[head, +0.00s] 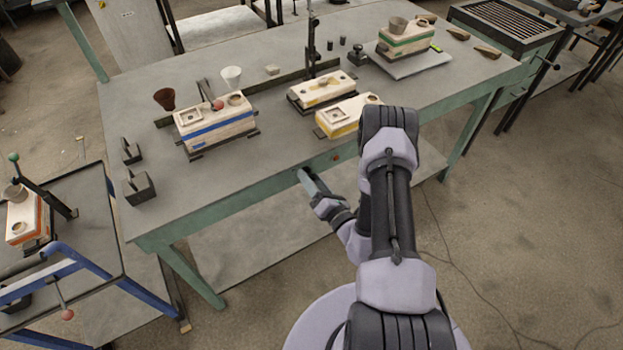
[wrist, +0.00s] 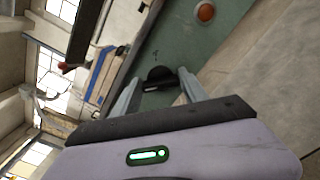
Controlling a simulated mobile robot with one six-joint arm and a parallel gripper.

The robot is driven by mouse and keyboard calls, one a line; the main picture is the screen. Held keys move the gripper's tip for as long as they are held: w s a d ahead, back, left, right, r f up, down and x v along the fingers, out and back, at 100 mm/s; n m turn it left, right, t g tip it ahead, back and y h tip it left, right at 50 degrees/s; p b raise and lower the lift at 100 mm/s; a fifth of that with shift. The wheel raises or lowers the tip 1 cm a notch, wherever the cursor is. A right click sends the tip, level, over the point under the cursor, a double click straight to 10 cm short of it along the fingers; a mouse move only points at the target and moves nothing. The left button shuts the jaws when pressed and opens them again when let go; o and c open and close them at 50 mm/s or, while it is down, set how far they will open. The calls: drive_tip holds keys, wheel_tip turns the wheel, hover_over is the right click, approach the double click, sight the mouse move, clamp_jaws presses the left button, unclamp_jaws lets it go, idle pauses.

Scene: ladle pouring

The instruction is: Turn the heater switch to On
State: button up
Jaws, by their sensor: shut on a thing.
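The heater switch is a black round knob (wrist: 158,73) on the green front panel of the table, seen in the wrist view. My gripper (wrist: 155,85) is shut on the knob, one finger on each side. In the head view my gripper (head: 306,178) reaches the table's front edge and hides the knob. A round orange-red lamp (wrist: 205,12) sits on the same panel beside the knob; it also shows small in the head view (head: 336,157). I cannot read the switch's On or Off marking, and I cannot tell whether the lamp is lit.
The grey workbench (head: 240,172) holds several moulds, including a blue-banded one (head: 215,128) and a yellow-banded one (head: 343,117). A dark red cup (head: 164,98) and a white cup (head: 231,76) stand behind. A blue-framed cart (head: 85,258) is at left. The floor at right is clear.

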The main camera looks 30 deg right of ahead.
drive_tip(key=m+p, duration=0.1)
drive_tip(key=m, duration=0.3)
drive_tip(key=shift+d+m, duration=0.1)
drive_tip(key=shift+m, duration=0.3)
drive_tip(key=m+p, duration=0.1)
drive_tip(key=m, duration=0.3)
drive_tip(key=shift+m, duration=0.3)
drive_tip(key=shift+w+f+m, duration=0.1)
drive_tip(key=shift+f+m, duration=0.05)
drive_tip(key=shift+m, duration=1.95)
drive_tip(key=shift+f+m, duration=0.1)
drive_tip(key=shift+m, duration=2)
drive_tip(key=o, duration=1.4)
drive_tip(key=shift+f, duration=0.1)
